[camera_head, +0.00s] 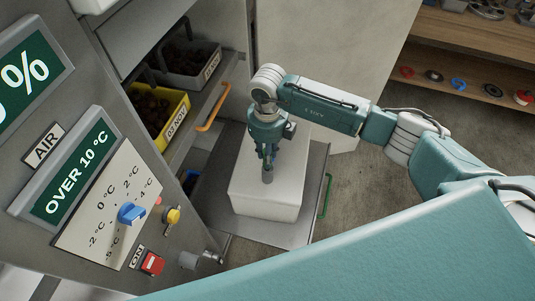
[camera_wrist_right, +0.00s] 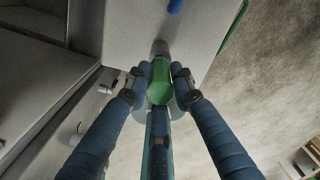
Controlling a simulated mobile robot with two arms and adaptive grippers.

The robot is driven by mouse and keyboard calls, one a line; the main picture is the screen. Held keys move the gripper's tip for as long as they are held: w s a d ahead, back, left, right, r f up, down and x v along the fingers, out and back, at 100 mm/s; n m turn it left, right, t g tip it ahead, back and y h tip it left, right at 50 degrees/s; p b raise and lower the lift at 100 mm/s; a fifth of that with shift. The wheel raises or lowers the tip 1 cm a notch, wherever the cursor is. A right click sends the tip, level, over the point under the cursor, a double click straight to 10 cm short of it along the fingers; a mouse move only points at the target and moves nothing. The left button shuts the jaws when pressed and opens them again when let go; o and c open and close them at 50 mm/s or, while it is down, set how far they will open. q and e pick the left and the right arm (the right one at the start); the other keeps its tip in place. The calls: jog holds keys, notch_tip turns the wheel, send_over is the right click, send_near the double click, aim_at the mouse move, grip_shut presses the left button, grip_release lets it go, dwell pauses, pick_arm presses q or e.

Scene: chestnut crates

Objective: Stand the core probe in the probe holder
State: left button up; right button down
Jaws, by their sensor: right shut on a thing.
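My right gripper (camera_head: 268,160) points down over a white block (camera_head: 265,203). The grey cylinder also shows in the head view (camera_head: 267,176), below the fingertips and in front of the block's top. I cannot tell whether it is part of the probe or the probe holder, nor whether it touches the block. My left gripper is not in view.
A grey cabinet with a control panel (camera_head: 100,212) stands at left. A yellow crate (camera_head: 180,112) and a grey crate (camera_head: 200,72) hold chestnuts, with an orange handle (camera_head: 213,105) nearby. A blue piece (camera_wrist_right: 175,6) lies at the wrist view's top. Shelves (camera_head: 470,77) stand at right; floor between is clear.

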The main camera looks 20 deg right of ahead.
jog(key=shift+r+p, duration=1.3)
jog(key=shift+r, duration=1.4)
